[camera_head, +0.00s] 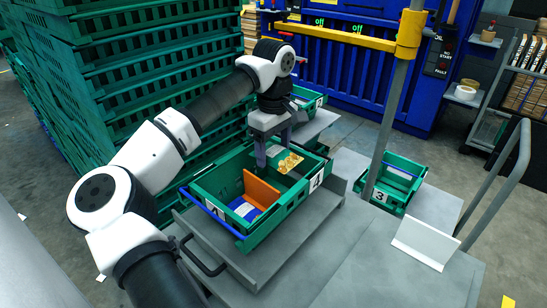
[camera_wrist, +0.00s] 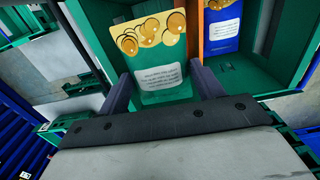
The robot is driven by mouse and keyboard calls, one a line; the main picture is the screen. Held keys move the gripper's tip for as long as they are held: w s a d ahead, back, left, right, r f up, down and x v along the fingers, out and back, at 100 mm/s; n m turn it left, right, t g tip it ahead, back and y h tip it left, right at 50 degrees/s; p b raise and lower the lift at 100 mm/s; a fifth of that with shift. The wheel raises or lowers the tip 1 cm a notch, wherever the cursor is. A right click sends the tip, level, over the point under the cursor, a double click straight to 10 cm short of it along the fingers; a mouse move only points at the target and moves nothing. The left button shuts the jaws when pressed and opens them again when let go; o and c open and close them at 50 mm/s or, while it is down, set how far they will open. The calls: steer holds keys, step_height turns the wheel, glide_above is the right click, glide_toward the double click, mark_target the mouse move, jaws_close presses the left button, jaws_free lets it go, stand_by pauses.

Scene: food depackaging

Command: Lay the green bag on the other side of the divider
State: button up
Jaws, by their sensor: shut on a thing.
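The green bag with gold round biscuits printed on it (camera_head: 289,163) is at the far right compartment of the green crate (camera_head: 222,182) marked 4. In the wrist view the green bag (camera_wrist: 160,62) spans the space between my two fingers. My gripper (camera_head: 272,150) is shut on it and points down into that compartment; it also shows in the wrist view (camera_wrist: 164,88). I cannot tell whether the bag touches the crate floor. The orange divider (camera_head: 261,190) stands upright across the crate. A blue bag (camera_head: 245,209) lies on the near left side of the divider.
The crate sits on a grey platform (camera_head: 340,250). Another green crate marked 3 (camera_head: 408,172) stands to the right, and one marked 2 (camera_head: 307,96) is behind. Tall green crate stacks (camera_head: 120,60) rise at left. A grey post (camera_head: 389,110) stands right of the crate.

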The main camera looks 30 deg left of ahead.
mark_target(274, 149)
step_height(274, 149, down, 3)
steer(key=shift+f, duration=0.15)
steer(key=shift+f+b, duration=0.3)
steer(key=shift+f, duration=0.3)
steer(key=o, duration=0.7)
steer(key=shift+o, duration=0.2)
steer(key=shift+r+p, duration=0.45)
steer(key=shift+r, duration=0.15)
step_height(274, 149, up, 12)
steer(key=shift+r+b, duration=0.1)
steer(key=shift+b, duration=0.4)
